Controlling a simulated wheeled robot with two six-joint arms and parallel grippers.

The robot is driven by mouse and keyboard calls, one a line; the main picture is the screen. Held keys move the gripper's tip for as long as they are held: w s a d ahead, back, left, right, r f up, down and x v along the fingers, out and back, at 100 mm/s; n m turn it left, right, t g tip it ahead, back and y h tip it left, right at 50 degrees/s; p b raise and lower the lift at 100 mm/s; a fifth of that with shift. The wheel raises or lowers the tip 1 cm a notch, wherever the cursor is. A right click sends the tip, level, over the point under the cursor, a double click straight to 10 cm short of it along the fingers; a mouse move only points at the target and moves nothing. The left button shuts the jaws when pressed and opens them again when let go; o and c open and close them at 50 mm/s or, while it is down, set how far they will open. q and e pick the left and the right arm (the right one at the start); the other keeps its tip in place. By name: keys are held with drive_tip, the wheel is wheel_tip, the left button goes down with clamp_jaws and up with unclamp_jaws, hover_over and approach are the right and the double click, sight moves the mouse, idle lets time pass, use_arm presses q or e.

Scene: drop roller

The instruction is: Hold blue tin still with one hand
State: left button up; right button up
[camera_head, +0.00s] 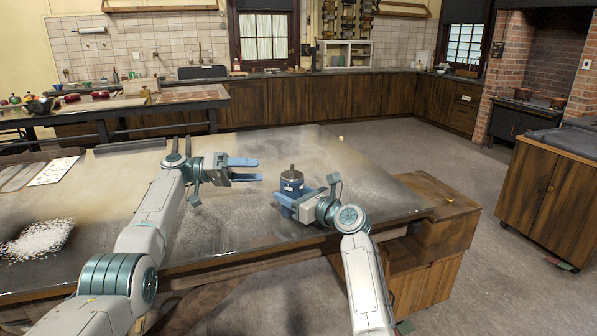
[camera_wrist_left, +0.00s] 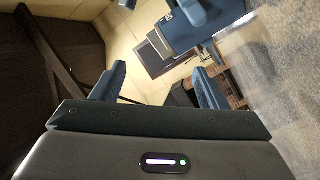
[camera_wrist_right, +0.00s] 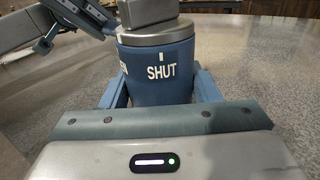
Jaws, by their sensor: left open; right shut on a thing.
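The blue tin (camera_head: 292,184) stands upright on the table (camera_head: 330,160), with a silver lid and a grey knob on top. In the right wrist view the tin (camera_wrist_right: 160,88) shows the white word SHUT and part of another word to its left. My right gripper (camera_wrist_right: 160,95) is shut on the tin's body, one finger on each side. It also shows in the head view (camera_head: 296,200), low on the tin. My left gripper (camera_head: 246,170) is open and empty, left of the tin and apart from it. In the left wrist view its fingers (camera_wrist_left: 160,85) have nothing between them.
A pile of white bits (camera_head: 40,240) and a white sheet (camera_head: 54,171) lie on the table's left side. The table around the tin is otherwise clear. A wooden cabinet (camera_head: 440,215) adjoins the table's right edge. Another bench (camera_head: 120,102) stands behind at left.

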sight(299, 174)
use_arm(q)
drive_tip(key=d+m, duration=0.3)
drive_tip(key=d, duration=0.1)
drive_tip(key=d+m, duration=0.3)
drive_tip(key=d, duration=0.1)
drive_tip(key=d+m, duration=0.4)
drive_tip(key=shift+s+d, duration=0.25)
idle(0.3)
drive_tip(key=c, duration=1)
